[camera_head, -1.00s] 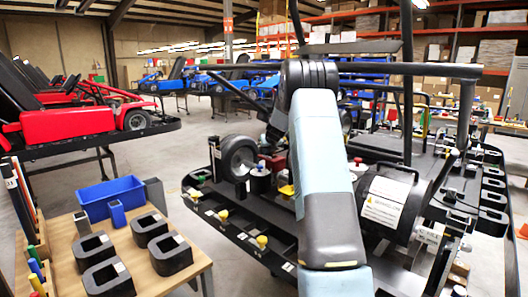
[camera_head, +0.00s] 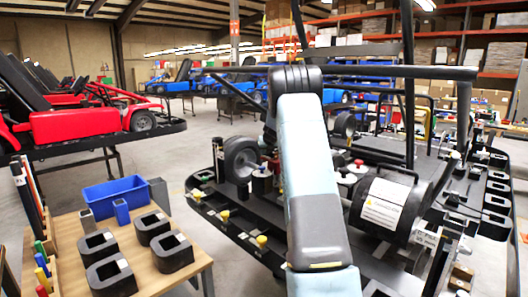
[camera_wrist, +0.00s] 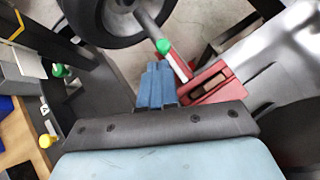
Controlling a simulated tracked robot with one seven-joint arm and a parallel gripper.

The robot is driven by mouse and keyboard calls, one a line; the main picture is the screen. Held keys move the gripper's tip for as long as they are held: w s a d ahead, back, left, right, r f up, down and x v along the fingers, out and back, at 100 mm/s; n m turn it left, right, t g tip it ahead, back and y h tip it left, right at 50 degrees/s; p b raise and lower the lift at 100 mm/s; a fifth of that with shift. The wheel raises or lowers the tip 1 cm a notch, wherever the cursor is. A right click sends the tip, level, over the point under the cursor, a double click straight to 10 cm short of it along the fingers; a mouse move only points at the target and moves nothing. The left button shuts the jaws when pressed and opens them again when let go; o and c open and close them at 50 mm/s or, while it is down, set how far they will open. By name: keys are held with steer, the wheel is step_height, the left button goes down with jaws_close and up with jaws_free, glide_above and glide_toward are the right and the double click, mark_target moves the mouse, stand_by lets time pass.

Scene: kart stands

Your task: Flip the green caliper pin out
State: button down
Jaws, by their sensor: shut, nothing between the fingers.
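In the wrist view, the green caliper pin (camera_wrist: 162,46) has a round green tip on a pale shaft that slants down to the red caliper (camera_wrist: 222,78). The pin sticks out from the caliper's upper left side. My gripper (camera_wrist: 155,68) is shut and empty, its blue fingers just left of the caliper and below the green tip. I cannot tell whether they touch either one. In the head view my own arm hides the gripper and the pin.
A black wheel (camera_wrist: 110,15) is close above the gripper in the wrist view. Green (camera_wrist: 60,70) and yellow (camera_wrist: 45,141) knobs stand at the left. In the head view, a wooden table (camera_head: 75,232) with a blue bin (camera_head: 114,200) is at the left.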

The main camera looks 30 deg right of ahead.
steer(key=s+v, duration=0.1)
steer(key=v, duration=1.1)
steer(key=shift+d+f, duration=0.2)
steer(key=shift+f, duration=0.15)
